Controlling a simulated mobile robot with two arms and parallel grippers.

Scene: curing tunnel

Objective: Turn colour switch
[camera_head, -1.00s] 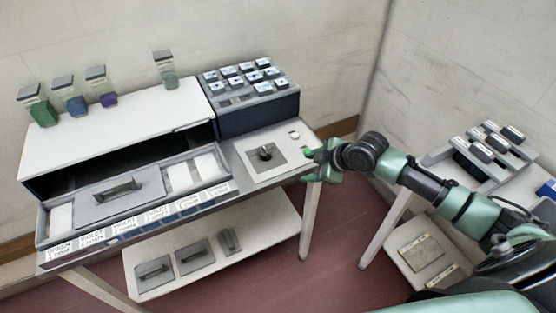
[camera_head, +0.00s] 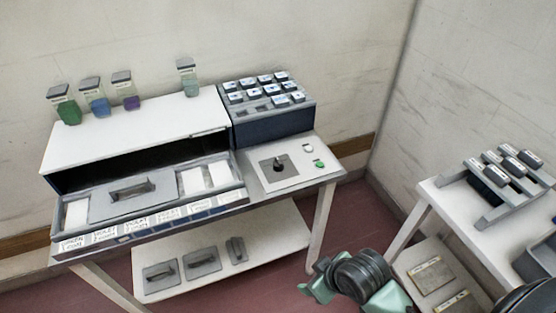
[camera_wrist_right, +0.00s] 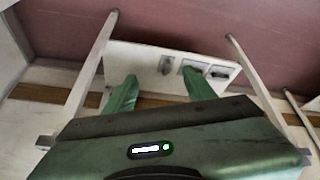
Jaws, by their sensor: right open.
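The colour switch, a black knob (camera_head: 279,165) on a dark square plate, sits on the white panel at the right end of the bench top. A green button (camera_head: 319,164) and a pale round part (camera_head: 308,148) are to its right. My right gripper (camera_head: 311,284) is below and in front of the bench's right end, apart from the switch. In the right wrist view my right gripper (camera_wrist_right: 157,92) has its two green fingers spread with nothing between them. My left gripper is not in view.
The bench holds a tunnel box (camera_head: 135,125) with a front tray, several jars on top, and a dark rack (camera_head: 268,125) of labelled blocks. Grey handled blocks lie on the lower shelf (camera_head: 285,232). Another table (camera_head: 438,190) stands at the right.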

